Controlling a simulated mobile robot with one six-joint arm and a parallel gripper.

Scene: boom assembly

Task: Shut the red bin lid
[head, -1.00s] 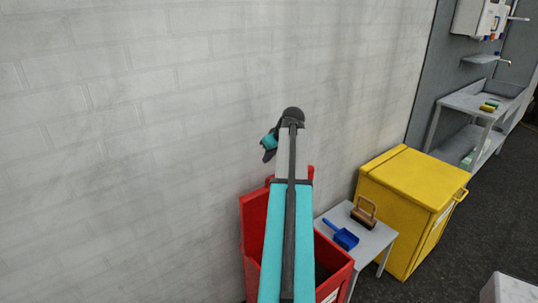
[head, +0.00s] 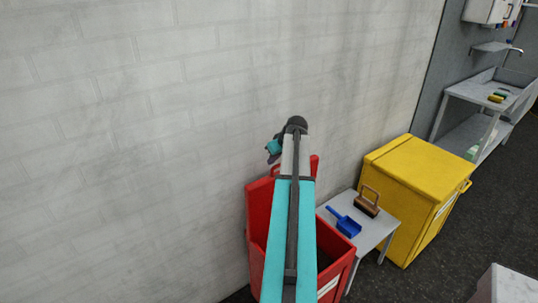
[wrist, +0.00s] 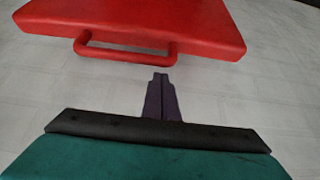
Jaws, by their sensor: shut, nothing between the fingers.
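The red bin (head: 338,266) stands by the wall in the head view, with its dark inside showing beside my arm. Its red lid (head: 259,212) is open, raised at the wall side; my arm covers much of it. In the wrist view the lid (wrist: 190,18) spans the top, with its red bar handle (wrist: 125,48) along the near edge. My gripper (wrist: 160,76) is shut and empty, its tips just short of the handle, apart from it in the picture. In the head view only part of my gripper shows beside the arm's far end.
A small grey table (head: 375,229) right of the bin holds a blue dustpan (head: 347,226) and a brush (head: 367,203). A closed yellow bin (head: 412,200) stands beyond it. The pale brick wall (head: 130,150) is close behind the lid.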

